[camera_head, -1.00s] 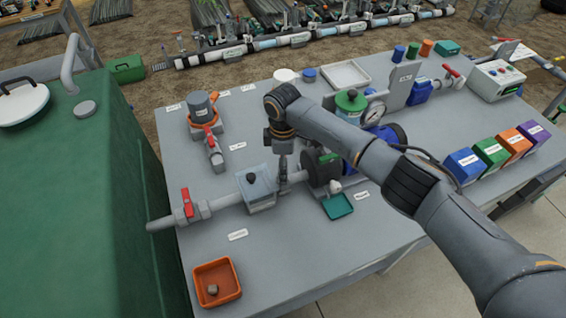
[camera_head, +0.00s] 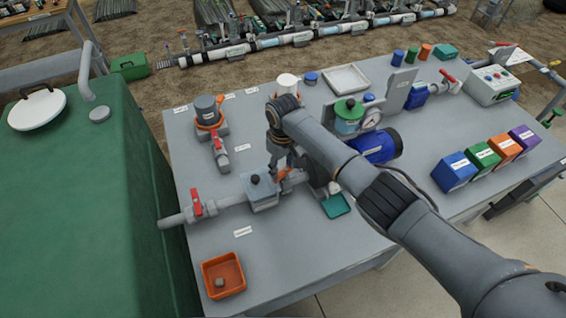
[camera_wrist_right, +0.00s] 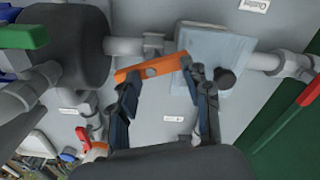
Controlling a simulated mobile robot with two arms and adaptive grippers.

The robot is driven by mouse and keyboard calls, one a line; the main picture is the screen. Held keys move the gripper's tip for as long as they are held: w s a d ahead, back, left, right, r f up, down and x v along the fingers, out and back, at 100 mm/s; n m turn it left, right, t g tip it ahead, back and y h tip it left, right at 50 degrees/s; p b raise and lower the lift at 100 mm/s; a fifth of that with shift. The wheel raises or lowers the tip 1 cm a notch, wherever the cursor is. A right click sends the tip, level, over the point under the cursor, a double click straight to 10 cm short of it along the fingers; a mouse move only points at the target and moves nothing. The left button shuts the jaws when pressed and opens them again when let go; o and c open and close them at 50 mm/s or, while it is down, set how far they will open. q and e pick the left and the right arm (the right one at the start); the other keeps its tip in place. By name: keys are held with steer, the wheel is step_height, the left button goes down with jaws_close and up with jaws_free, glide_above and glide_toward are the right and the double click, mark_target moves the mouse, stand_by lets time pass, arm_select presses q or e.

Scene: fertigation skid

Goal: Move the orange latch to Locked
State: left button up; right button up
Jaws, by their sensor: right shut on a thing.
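The orange latch (camera_head: 292,177) is a short bar beside the grey strainer-like box (camera_head: 262,192) on the pipe. In the right wrist view the latch (camera_wrist_right: 152,68) lies across between my fingers, slanting, close to the pale box (camera_wrist_right: 215,50). My right gripper (camera_wrist_right: 165,80) is shut on it, one finger by each end. In the head view my right gripper (camera_head: 284,163) points down at the latch and its wrist hides part of the pipe. No label reading Locked can be made out. My left gripper is not in view.
A red-handled valve (camera_head: 196,203) is on the pipe to the left. An orange tray (camera_head: 223,277) stands at the front left. The table front is mostly clear.

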mark_target(286, 171)
steer(key=d+f+m+p, duration=0.1)
steer(key=m, duration=0.1)
steer(key=shift+s+d+f+m, duration=0.1)
steer(key=shift+m, duration=0.2)
jaws_close()
steer(key=shift+c, duration=1.4)
jaws_free()
steer(key=shift+f+m, duration=0.1)
steer(key=shift+m, duration=0.4)
steer(key=o, duration=1.1)
steer(key=shift+w+d+f, duration=0.15)
steer(key=shift+w, duration=0.05)
steer(key=o, duration=0.9)
steer(key=shift+w, duration=0.35)
steer(key=shift+o, duration=0.2)
steer(key=shift+s+a+r, duration=0.2)
steer(key=shift+a+r, duration=0.05)
steer(key=shift+w+a+r, duration=0.1)
steer(key=shift+w+r, duration=0.1)
steer(key=shift+r, duration=0.35)
step_height(286, 171, up, 11)
steer(key=shift+s, duration=0.2)
